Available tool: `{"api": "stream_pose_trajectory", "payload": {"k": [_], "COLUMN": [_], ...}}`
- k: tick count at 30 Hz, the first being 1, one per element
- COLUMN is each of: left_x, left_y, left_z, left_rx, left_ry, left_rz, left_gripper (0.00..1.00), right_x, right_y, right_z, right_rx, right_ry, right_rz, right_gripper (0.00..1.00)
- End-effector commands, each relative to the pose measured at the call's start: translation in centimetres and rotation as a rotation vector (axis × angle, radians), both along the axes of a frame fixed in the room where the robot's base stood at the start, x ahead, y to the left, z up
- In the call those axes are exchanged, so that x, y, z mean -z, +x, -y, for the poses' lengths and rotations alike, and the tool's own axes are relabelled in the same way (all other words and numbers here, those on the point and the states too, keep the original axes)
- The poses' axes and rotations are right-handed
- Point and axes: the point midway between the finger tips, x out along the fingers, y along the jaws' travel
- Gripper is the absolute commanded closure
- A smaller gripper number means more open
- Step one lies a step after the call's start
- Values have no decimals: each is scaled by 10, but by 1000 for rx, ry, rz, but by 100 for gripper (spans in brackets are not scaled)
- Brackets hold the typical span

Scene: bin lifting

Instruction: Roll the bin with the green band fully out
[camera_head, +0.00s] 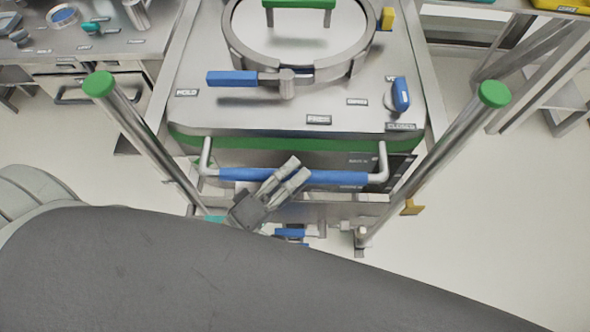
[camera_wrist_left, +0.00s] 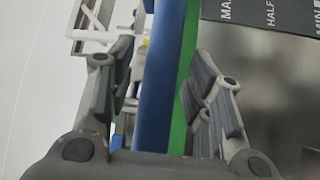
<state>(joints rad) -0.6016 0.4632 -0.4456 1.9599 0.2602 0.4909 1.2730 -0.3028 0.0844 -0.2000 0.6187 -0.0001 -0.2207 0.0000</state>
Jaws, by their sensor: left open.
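The steel bin (camera_head: 240,112) with a green band (camera_head: 240,146) around its upper edge stands in the middle of the head view. A blue handle bar (camera_head: 335,178) on pale end brackets runs across its near side. My left gripper (camera_head: 296,169) is at this bar, left of its right end, with its fingers lying over it. In the left wrist view the blue bar (camera_wrist_left: 159,85) passes between the two open fingers (camera_wrist_left: 163,75), and the green band shows behind it. A gap is visible at the right finger; contact on the left is unclear. My right gripper is not in view.
Steel posts with green caps stand at left (camera_head: 99,84) and right (camera_head: 494,94) of the bin. The lid carries a clamp ring (camera_head: 235,50) and blue levers. A bench (camera_head: 110,45) stands at upper left. Pale floor is clear at lower right.

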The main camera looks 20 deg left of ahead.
Motion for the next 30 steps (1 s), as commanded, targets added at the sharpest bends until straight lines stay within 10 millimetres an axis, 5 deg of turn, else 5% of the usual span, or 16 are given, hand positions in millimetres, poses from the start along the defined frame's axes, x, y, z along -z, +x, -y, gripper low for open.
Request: {"api": "stream_pose_trajectory", "payload": {"k": [11, 22, 30], "left_x": [0, 0, -1], "left_y": [4, 4, -2], "left_z": [3, 3, 5], "left_rx": [0, 0, 1], "left_ry": [0, 0, -1], "left_rz": [0, 0, -3], "left_gripper": [53, 100, 100], "right_x": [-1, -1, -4], "right_y": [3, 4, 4], "right_z": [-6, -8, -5], "right_rx": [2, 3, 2], "right_ry": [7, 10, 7], "right_rz": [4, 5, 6], "right_gripper": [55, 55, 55]}}
